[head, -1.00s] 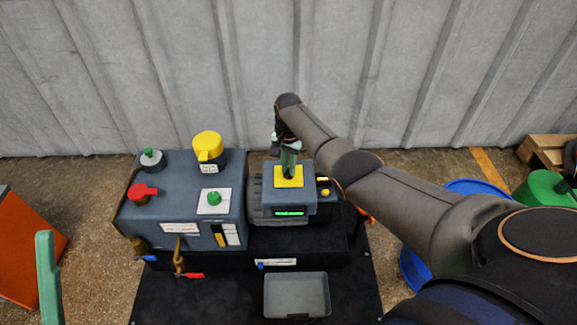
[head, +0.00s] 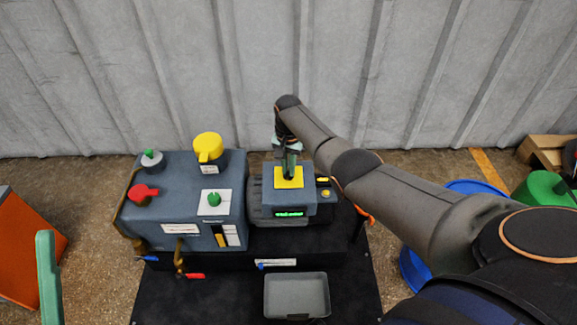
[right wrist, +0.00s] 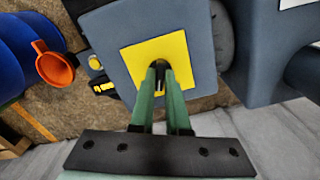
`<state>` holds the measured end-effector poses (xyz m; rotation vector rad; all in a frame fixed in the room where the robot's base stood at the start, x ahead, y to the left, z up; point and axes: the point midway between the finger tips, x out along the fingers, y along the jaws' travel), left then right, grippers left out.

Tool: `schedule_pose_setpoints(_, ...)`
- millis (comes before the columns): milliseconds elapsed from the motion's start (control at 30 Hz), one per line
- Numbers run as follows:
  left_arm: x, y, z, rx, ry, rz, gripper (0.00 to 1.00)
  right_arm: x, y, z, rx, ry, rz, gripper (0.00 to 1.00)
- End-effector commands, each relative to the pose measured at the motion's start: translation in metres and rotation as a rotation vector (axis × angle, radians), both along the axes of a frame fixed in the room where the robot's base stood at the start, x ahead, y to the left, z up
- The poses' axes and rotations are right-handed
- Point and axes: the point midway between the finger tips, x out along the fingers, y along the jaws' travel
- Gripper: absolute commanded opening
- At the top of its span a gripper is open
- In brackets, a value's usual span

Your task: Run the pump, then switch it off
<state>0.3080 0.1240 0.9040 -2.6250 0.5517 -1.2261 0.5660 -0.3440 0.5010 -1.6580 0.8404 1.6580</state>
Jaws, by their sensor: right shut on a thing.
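The grey pump unit (head: 268,206) stands right of a larger grey box. On its top is a yellow plate (head: 280,182) with a small black switch, mostly hidden by my fingers in the head view. A lit green display (head: 289,213) is on its front; its text is too small to read. My right gripper (head: 289,172) reaches down from above and is shut on the black switch (right wrist: 159,66), which stands out of the yellow plate (right wrist: 180,60) in the right wrist view.
The larger grey box (head: 160,212) carries a red handle (head: 143,192), a yellow knob (head: 207,147) and a green button (head: 214,199). An empty grey tray (head: 297,295) lies in front on the black base. A corrugated wall stands close behind.

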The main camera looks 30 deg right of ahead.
Motion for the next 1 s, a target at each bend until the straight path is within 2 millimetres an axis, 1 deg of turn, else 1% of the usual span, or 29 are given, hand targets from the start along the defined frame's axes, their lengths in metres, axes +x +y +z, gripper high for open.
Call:
schedule_pose_setpoints(300,0.0,0.001,0.009,0.014,-0.01,0.012,0.8,0.0,-0.001,0.001,-0.001,0.002,0.277,0.0)
schedule_pose_setpoints(700,0.0,0.002,0.013,0.012,-0.011,0.018,0.8,0.0,-0.001,0.001,-0.001,0.0,0.641,0.0)
schedule_pose_setpoints(1000,0.0,0.002,0.014,0.012,-0.011,0.018,0.8,0.0,-0.001,0.0,-0.002,0.0,0.831,0.0)
